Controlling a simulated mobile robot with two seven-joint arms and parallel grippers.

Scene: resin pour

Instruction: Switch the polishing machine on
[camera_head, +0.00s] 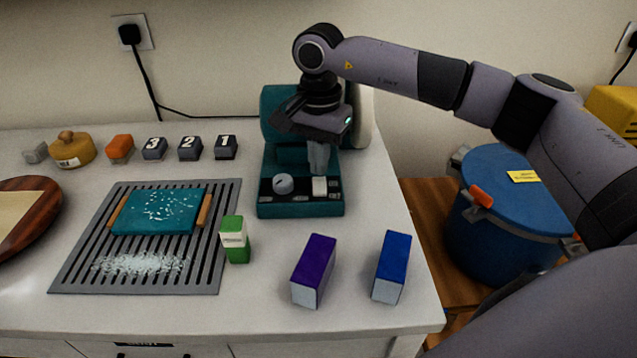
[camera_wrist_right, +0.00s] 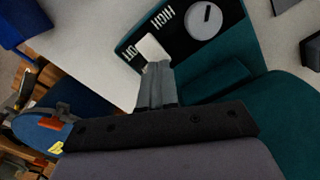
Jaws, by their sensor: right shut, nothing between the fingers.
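The teal polishing machine (camera_head: 270,203) stands at the back right of the white table. Its dark front panel carries a round grey knob (camera_head: 284,184) and a white switch (camera_head: 320,186). In the right wrist view the knob (camera_wrist_right: 205,20) and the white switch (camera_wrist_right: 152,48) show beside white lettering that includes "HIGH". My right gripper (camera_head: 319,170) points down over the panel, shut and empty. Its fingertips (camera_wrist_right: 158,68) are at the white switch, overlapping its edge in the right wrist view; I cannot tell whether they touch it. My left gripper is not in view.
A purple block (camera_head: 314,270) and a blue block (camera_head: 391,266) stand in front of the machine. A green-and-white block (camera_head: 235,240) stands by the grey slotted rack (camera_head: 75,270) bearing a teal slab (camera_head: 160,211). A blue barrel (camera_head: 500,230) stands right of the table.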

